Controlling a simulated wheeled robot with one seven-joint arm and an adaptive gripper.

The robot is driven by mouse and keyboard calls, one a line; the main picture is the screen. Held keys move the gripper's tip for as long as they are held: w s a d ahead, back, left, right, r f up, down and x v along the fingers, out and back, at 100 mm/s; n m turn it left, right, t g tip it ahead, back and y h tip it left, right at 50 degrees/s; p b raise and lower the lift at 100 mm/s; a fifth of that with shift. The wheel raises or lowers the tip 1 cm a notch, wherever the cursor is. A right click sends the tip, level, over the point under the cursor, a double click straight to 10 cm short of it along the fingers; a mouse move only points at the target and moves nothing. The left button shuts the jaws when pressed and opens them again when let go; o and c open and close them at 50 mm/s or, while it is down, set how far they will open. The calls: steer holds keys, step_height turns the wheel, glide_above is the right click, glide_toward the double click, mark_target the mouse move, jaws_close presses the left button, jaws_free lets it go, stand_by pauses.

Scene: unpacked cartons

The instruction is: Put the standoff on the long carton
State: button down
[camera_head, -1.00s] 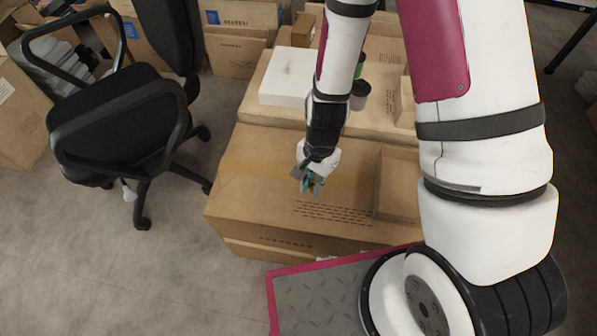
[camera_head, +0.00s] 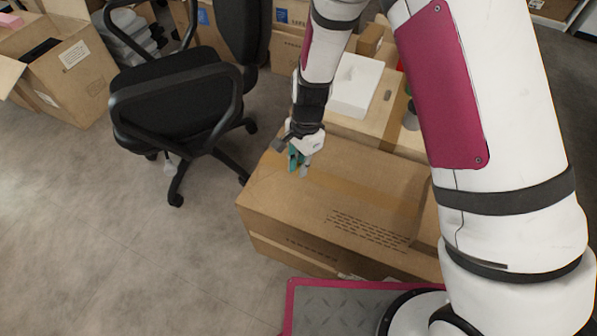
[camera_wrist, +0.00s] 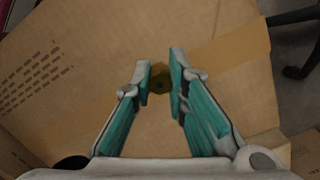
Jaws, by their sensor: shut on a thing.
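My gripper (camera_head: 298,163) is over the left far part of a large brown carton (camera_head: 330,195) with tape and printed lines on top. It points down at the carton top. In the wrist view my gripper (camera_wrist: 160,76) has its teal-padded fingers closed on a small, dark brassy standoff (camera_wrist: 160,80), seen end-on between the fingertips. The carton top (camera_wrist: 90,55) fills most of the view behind it. I cannot tell how high the standoff is above the carton. In the head view the fingers hide the standoff.
A black office chair (camera_head: 180,105) stands left of the carton. A white box (camera_head: 356,84) lies on another carton behind. An open carton (camera_head: 62,70) is at the far left. The floor at lower left is clear. The carton's printed right part is bare.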

steer(key=f+b, duration=0.1)
steer(key=f, duration=0.1)
steer(key=f+b, duration=0.1)
steer(key=shift+w+a+f, duration=0.1)
steer(key=shift+a+f, duration=0.1)
steer(key=shift+f, duration=0.15)
steer(key=shift+r, duration=0.1)
steer(key=c, duration=2)
jaws_free()
steer(key=o, duration=0.4)
